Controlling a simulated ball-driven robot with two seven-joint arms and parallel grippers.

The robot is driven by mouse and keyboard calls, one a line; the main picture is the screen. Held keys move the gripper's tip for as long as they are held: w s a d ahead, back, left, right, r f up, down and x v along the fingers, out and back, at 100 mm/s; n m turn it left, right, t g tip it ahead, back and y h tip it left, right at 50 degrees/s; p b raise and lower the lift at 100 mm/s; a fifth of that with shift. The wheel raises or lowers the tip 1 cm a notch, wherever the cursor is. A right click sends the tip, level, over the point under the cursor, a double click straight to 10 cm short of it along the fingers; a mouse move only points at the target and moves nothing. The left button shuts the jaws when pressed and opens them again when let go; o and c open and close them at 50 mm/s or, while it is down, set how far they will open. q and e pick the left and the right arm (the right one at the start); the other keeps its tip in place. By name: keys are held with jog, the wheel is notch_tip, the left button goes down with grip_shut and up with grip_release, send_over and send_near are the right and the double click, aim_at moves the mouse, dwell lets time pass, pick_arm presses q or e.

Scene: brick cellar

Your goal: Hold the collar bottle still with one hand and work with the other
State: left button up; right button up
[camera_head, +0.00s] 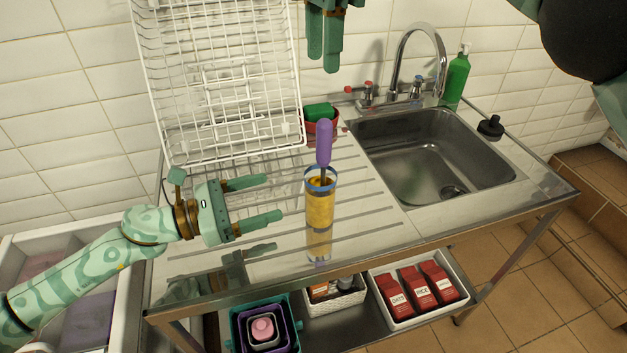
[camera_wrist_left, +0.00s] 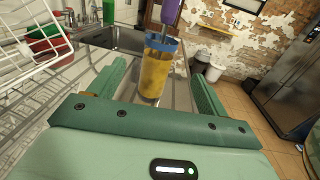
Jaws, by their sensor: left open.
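The collar bottle (camera_head: 320,207) stands upright on the ribbed steel drainboard, yellow-orange inside with a blue collar at its mouth. It also shows in the left wrist view (camera_wrist_left: 155,75), beyond and between my finger lines. A purple-handled tool (camera_head: 324,143) stands in its mouth; its lower end is hidden inside. My left gripper (camera_head: 275,201) is open and empty, left of the bottle, fingers pointing toward it with a gap before it. My right gripper (camera_head: 325,65) hangs fingers-down at the top, above and behind the bottle, apart from the tool; its finger gap is unclear.
A white wire rack (camera_head: 303,110) stands behind left. A red container (camera_head: 322,130) with a green block sits near the sink (camera_head: 490,165). A green soap bottle (camera_head: 456,78) and a black stopper (camera_head: 491,126) flank the sink. Bins stand below. The drainboard around the bottle is mostly clear.

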aim_at(307, 185)
pick_arm(q)
jog(key=x, duration=1.2)
jog(key=c, duration=1.1)
